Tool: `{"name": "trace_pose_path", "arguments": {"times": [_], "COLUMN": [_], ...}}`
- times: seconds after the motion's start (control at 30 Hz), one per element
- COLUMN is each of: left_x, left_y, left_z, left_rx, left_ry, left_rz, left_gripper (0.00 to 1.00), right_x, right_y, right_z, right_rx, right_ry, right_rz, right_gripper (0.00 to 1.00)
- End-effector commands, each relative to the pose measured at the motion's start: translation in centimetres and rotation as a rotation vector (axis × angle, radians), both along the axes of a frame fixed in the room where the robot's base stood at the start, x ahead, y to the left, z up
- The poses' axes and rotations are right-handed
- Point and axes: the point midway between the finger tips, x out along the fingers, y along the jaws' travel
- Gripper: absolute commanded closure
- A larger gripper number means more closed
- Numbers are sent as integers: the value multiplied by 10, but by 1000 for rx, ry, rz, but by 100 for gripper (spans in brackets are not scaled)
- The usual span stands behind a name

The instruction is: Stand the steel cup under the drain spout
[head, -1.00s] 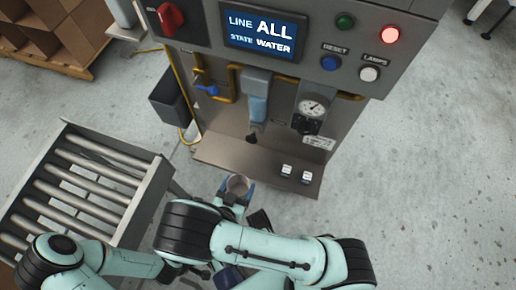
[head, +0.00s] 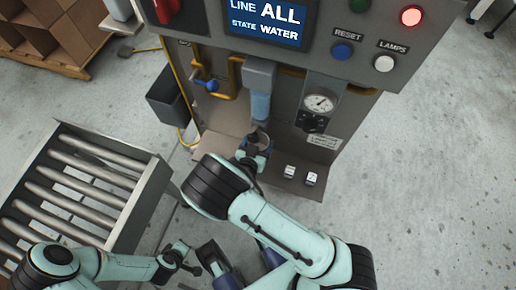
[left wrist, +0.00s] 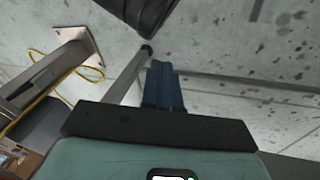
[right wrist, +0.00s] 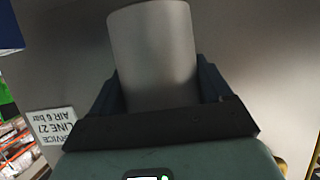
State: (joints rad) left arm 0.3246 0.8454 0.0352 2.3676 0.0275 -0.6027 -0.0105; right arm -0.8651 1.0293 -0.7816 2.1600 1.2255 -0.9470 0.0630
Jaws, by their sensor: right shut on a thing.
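The grey steel cup (head: 264,144) is upright between the fingers of my right gripper (head: 256,152), which is shut on it. The right wrist view shows the cup's plain side (right wrist: 155,55) between the two fingers. The dark drain spout (head: 259,131) hangs below the bluish filter bowl (head: 260,105) on the machine front. The cup is right by the spout, over the machine's lower shelf (head: 215,152). The arm partly hides the cup's base, so I cannot tell whether it touches the shelf. My left gripper (left wrist: 164,88) is shut and empty, away from the machine.
A roller conveyor (head: 80,190) stands at the left.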

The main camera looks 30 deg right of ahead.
Motion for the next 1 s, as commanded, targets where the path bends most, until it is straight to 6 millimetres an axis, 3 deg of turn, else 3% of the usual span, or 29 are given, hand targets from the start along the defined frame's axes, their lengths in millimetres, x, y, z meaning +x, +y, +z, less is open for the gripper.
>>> {"name": "trace_pose_path", "arguments": {"times": [0.27,0.4,0.77,0.8,0.83,1.0], "left_x": [-34,-47,-49,-50,-49,-49], "left_y": [5,7,7,7,7,7], "left_z": [-36,-45,-46,-45,-45,-45], "left_rx": [-5,-7,-8,-8,-9,-8], "left_ry": [118,160,166,168,167,166], "left_rz": [6,9,9,9,9,9], "left_gripper": [100,100,100,100,100,100], "right_x": [0,3,2,2,2,2], "right_y": [0,-3,-3,-3,-3,-3], "right_z": [-43,-47,-50,-49,-49,-49], "right_rx": [-3,0,0,1,1,0], "right_ry": [3,0,0,-1,-1,0], "right_rz": [1,-1,-1,0,0,0], "right_gripper": [60,60,60,12,2,0]}}
